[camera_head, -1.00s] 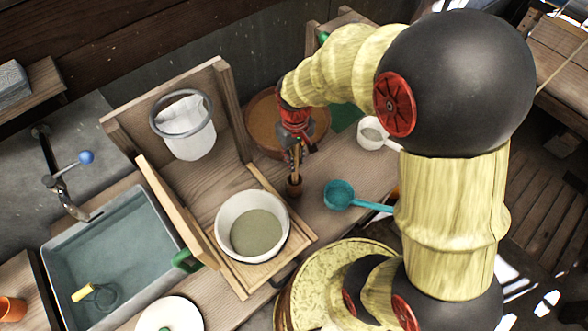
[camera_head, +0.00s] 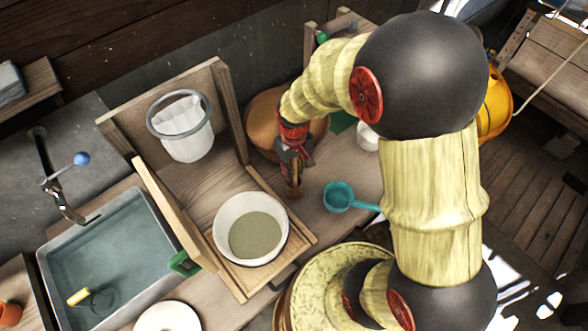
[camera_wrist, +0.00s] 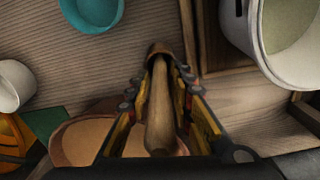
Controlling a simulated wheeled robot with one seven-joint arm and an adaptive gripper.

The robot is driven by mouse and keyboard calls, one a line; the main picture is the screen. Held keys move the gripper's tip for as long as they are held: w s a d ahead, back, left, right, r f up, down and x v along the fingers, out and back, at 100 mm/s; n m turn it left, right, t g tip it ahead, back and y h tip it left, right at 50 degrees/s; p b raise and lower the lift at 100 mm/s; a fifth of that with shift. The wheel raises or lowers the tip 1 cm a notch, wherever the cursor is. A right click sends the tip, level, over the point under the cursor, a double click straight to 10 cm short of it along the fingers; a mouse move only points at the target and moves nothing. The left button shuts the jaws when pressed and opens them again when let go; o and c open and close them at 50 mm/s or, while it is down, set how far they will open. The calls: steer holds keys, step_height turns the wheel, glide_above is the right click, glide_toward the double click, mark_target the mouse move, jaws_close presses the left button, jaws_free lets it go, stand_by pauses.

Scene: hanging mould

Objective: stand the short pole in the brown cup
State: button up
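The short pole (camera_wrist: 160,118) is a plain wooden rod. In the wrist view it runs between my fingers, and its far end appears to be inside the rim of the small brown cup (camera_wrist: 160,48). In the head view the brown cup (camera_head: 294,191) stands on the wooden bench directly below my gripper (camera_head: 293,165). The pole looks about upright there, mostly hidden by the fingers. In the wrist view my gripper (camera_wrist: 160,83) has its fingers apart, with gaps on both sides of the pole. Whether the pole touches the cup's bottom is hidden.
A white pot (camera_head: 221,219) on a wooden tray is left of the cup, and a teal ladle (camera_head: 338,196) is to the right. A large brown bowl (camera_head: 262,125) is behind my gripper. A hanging strainer (camera_head: 182,140) and a sink (camera_head: 118,250) are further left.

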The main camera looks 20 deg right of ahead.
steer(key=shift+o, duration=1)
step_height(320, 180, up, 12)
steer(key=shift+r+p, duration=0.1)
steer(key=shift+p, duration=1.05)
steer(key=s+r+m+t, duration=0.1)
steer(key=s+r+t, duration=0.4)
steer(key=s+r, duration=0.9)
step_height(320, 180, up, 4)
steer(key=shift+f+m+t, duration=0.1)
steer(key=shift+m+t, duration=0.2)
steer(key=shift+m, duration=0.1)
step_height(320, 180, down, 4)
steer(key=b, duration=0.4)
steer(key=shift+f+b, duration=0.25)
steer(key=shift+b, duration=0.1)
